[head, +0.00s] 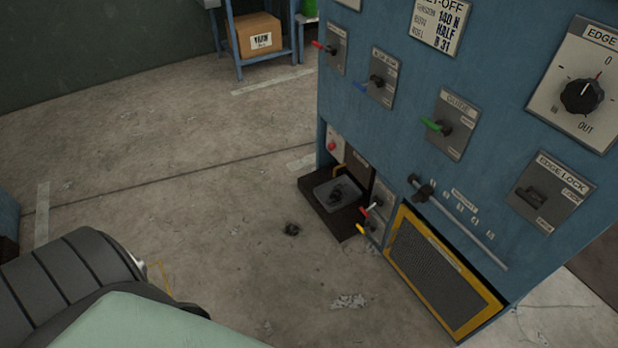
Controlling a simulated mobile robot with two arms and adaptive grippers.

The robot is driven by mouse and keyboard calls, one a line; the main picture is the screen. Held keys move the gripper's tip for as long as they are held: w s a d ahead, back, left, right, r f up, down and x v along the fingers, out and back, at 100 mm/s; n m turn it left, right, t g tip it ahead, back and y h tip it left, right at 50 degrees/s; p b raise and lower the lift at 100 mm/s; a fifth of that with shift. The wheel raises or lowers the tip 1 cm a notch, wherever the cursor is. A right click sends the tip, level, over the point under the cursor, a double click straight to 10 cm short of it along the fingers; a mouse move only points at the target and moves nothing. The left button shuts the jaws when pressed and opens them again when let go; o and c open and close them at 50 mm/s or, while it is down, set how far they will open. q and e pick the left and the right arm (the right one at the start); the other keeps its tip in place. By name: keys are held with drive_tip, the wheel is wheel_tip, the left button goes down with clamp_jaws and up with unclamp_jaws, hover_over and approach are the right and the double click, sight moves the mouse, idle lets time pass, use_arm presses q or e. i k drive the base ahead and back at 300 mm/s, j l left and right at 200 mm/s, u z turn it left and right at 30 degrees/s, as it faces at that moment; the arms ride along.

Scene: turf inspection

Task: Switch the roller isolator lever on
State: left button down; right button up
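A blue machine cabinet (400,150) stands tilted in the right half of the head view and carries several levers. A red-tipped lever (325,48) is at the upper left, a blue-tipped lever (369,84) right of it, and a green-tipped lever (437,127) on a grey plate further right. Lower down, a red-and-white lever (371,208) sits above a yellow-tipped lever (366,230). I cannot read which plate is the roller isolator. Neither gripper is in view.
A black dial (581,96), an edge lock switch (536,196) and a yellow-framed mesh panel (436,275) are on the cabinet. A dark tray (322,203) juts out at its base. Concrete floor left of the cabinet is mostly clear.

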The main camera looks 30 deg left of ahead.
sight(371, 207)
drive_tip(key=u, duration=0.6)
drive_tip(key=i+j, duration=0.2)
drive_tip(key=j, duration=0.15)
drive_tip(key=i+j+z, duration=0.1)
drive_tip(key=j, duration=0.25)
drive_tip(key=i+j, duration=0.3)
drive_tip(key=i+j+z, duration=0.1)
drive_tip(key=j, duration=0.35)
drive_tip(key=i+j, duration=0.25)
drive_tip(key=j, duration=0.15)
drive_tip(key=i+j+z, duration=0.1)
drive_tip(key=j, duration=0.3)
drive_tip(key=i+j+z, duration=0.1)
drive_tip(key=i+j, duration=0.15)
drive_tip(key=j, duration=0.15)
